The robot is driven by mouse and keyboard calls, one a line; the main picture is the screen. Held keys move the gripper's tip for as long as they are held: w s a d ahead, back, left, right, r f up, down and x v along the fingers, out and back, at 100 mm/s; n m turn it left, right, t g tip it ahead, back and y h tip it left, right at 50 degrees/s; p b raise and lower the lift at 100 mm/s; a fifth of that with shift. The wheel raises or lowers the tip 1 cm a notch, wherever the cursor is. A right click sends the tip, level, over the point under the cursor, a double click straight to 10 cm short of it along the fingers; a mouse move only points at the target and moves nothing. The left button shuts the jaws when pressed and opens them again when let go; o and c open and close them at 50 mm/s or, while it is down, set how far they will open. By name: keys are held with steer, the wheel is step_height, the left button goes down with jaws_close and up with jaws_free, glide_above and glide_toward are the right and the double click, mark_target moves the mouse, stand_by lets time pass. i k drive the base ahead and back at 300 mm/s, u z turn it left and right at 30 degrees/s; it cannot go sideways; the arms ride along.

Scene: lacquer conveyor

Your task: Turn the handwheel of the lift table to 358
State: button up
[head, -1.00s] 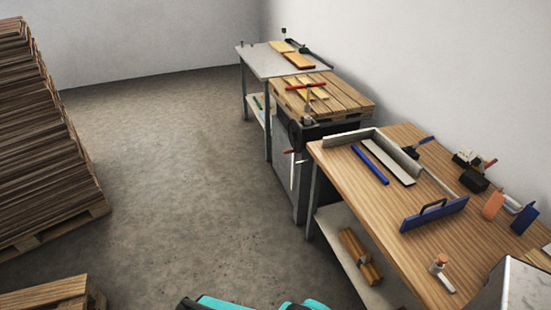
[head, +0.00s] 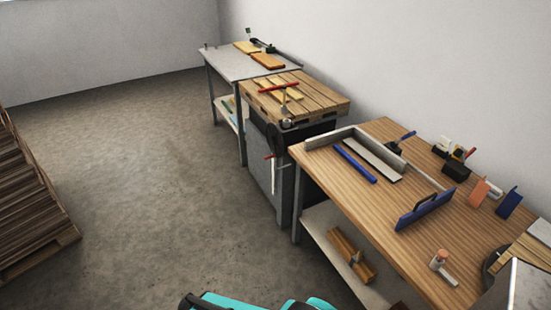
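The lift table (head: 257,178) is a dark cabinet with a slatted wooden top (head: 328,102), standing between two other benches. On its left-facing side is a dark round part that looks like the handwheel (head: 273,136), seen nearly edge-on. A small red piece (head: 268,156) and a pale upright strip (head: 274,177) show just below it. Any scale or number on it is too small to read. My gripper is not in view.
A long wooden workbench (head: 375,215) with several tools stands at the right. A grey-topped bench (head: 227,66) is at the back. Stacked boards (head: 25,205) stand at the left. The concrete floor (head: 140,150) between is clear.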

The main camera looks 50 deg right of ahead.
mark_target(274, 137)
steer(key=z, duration=0.2)
steer(key=i, duration=1.15)
steer(key=u, duration=0.5)
